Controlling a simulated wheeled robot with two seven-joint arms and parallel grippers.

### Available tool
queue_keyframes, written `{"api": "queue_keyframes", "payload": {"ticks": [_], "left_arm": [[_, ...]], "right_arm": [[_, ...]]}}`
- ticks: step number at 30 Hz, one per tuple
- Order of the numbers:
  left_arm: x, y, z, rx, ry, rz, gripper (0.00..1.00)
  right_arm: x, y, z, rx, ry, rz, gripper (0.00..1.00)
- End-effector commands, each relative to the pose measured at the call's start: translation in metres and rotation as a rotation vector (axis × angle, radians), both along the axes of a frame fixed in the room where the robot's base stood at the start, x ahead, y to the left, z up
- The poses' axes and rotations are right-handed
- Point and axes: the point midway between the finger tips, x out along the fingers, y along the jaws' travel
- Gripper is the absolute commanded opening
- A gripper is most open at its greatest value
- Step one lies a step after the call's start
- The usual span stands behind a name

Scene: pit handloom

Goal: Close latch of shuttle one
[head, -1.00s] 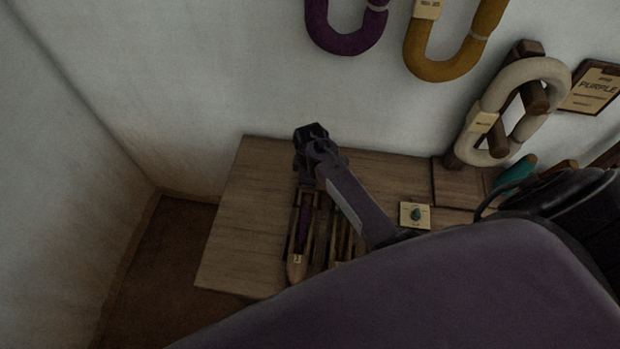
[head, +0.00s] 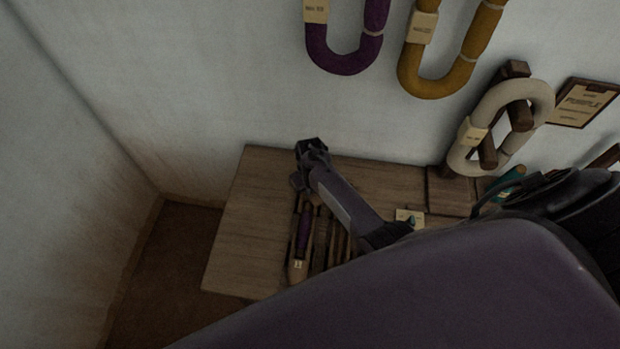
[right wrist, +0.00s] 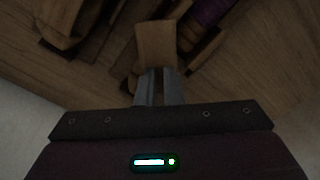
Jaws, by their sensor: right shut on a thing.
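Shuttle one, a narrow wooden shuttle with a small pale label (head: 298,264) at its near tip, lies on the wooden table. A purple pirn (head: 304,228) lies inside it and shows in part in the right wrist view (right wrist: 208,11). My right gripper (head: 306,190) is low over the far end of the shuttles. In the right wrist view its two grey fingers (right wrist: 157,84) are shut on a tan wooden piece (right wrist: 156,45). I cannot tell for sure that this piece is the latch. My gripper hides the shuttle's far end. My left gripper is out of view.
More wooden slats (head: 337,240) lie right of shuttle one, partly behind my arm. A small card (head: 407,214) is farther right. Purple (head: 344,58) and mustard (head: 432,80) hanks hang on the wall, with a cream hank (head: 464,158) on a peg. The table's left side (head: 250,215) is clear.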

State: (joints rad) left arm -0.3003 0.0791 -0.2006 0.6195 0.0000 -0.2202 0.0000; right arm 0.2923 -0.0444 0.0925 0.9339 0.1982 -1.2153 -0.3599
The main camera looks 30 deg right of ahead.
Motion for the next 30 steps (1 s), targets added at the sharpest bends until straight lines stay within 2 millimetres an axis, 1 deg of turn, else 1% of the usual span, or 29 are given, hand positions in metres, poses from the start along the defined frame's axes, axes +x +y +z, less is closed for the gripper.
{"api": "queue_keyframes", "payload": {"ticks": [1,6,18,24,30], "left_arm": [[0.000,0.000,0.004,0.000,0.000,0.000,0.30],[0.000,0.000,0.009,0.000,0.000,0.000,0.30],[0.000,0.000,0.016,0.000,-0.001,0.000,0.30],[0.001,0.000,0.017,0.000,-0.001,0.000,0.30],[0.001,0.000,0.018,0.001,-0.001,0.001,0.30]], "right_arm": [[0.001,0.001,0.002,0.001,-0.001,-0.044,0.00],[0.001,0.000,0.002,0.001,-0.001,-0.205,0.00],[0.001,0.000,0.001,0.001,0.000,-0.546,0.00],[0.001,0.000,0.001,0.000,-0.001,-0.659,0.00],[0.000,0.000,0.000,0.000,0.000,-0.724,0.00]]}}
